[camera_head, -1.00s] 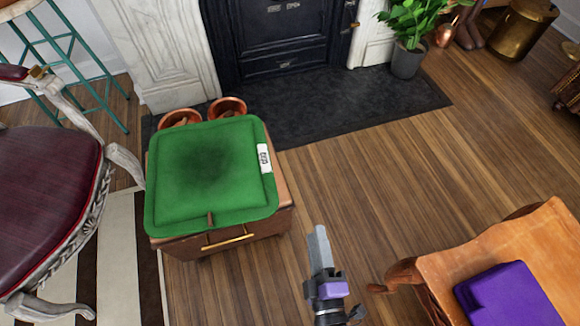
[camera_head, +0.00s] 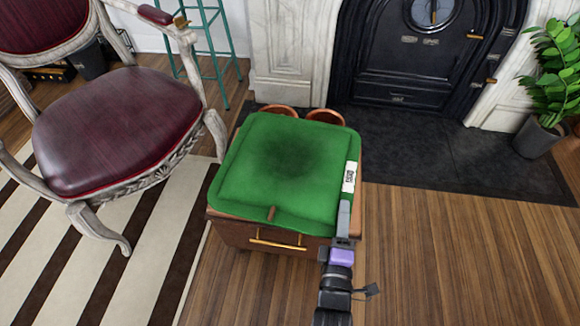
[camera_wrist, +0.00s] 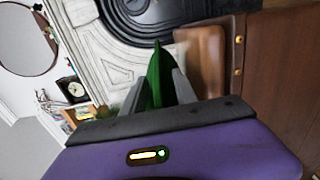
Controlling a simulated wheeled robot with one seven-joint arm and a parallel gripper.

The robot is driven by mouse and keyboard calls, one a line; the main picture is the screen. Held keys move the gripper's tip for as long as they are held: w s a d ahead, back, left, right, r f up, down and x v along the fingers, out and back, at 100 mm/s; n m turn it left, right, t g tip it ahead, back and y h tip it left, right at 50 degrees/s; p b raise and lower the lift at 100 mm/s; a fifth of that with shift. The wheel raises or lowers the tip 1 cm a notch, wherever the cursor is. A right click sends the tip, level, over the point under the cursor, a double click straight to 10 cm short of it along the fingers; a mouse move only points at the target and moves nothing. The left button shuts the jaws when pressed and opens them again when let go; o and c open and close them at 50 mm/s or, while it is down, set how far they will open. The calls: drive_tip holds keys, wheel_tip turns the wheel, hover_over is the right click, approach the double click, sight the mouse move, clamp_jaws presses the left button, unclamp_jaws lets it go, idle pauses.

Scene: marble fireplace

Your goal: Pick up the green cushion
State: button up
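The green cushion (camera_head: 285,160) lies flat on top of a small brown wooden cabinet (camera_head: 262,238). It has a dark patch in its middle and a white label (camera_head: 350,176) on its right edge. My gripper (camera_head: 344,214) is at the cushion's front right corner. In the wrist view, a green cushion edge (camera_wrist: 155,82) shows between my two grey fingers (camera_wrist: 160,92). The fingers stand apart, one on each side of it. I cannot tell for certain whether they touch it.
A burgundy armchair (camera_head: 115,130) stands at the left on a striped rug (camera_head: 150,228). Two copper pots (camera_head: 325,117) are behind the cabinet. The black fireplace (camera_head: 420,60) and a potted plant (camera_head: 548,95) are at the back. The wooden floor (camera_head: 470,255) at the right is clear.

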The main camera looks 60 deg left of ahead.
drive_tip(key=shift+w+a, duration=0.3)
drive_tip(key=shift+a, duration=0.05)
clamp_jaws()
idle(1.2)
drive_tip(key=shift+r, duration=0.15)
